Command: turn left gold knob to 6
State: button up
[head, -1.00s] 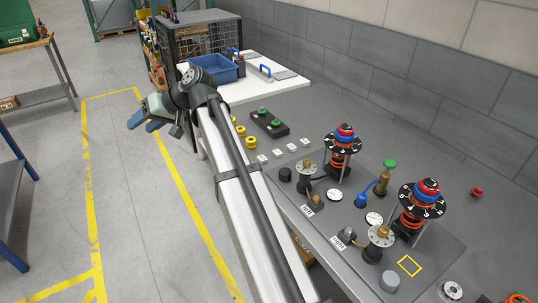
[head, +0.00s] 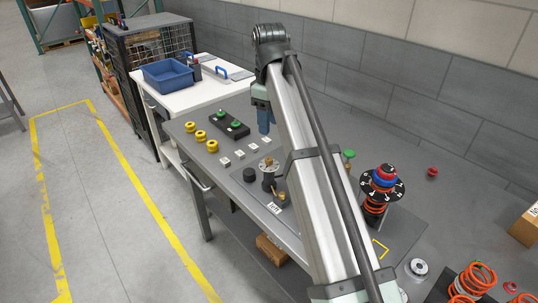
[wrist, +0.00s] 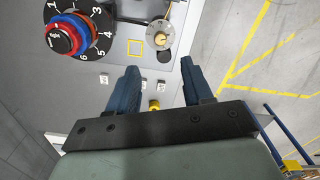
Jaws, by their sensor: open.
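The left gold knob (head: 268,164) stands on its post on the grey panel. In the wrist view the gold knob (wrist: 158,38) sits on a pale round dial, beside a dark round knob (wrist: 163,57). The setting is too small to read. My gripper (wrist: 157,68) is open and empty, its two blue fingers apart. The gold knob lies beyond the fingertips, not between them. In the head view my gripper (head: 265,125) hangs above the bench, on the far side of the knob.
A numbered black dial with a red and blue top (wrist: 65,35) stands beside the knob. A yellow square outline (wrist: 135,47) lies between them. White buttons (head: 239,154), yellow buttons (head: 201,135) and a black box with green buttons (head: 232,127) are nearby.

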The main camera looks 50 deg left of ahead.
aim_at(269, 158)
notch_tip(269, 158, down, 12)
jog(key=shift+r, duration=0.1)
dwell(0.4)
grip_shut()
dwell(0.4)
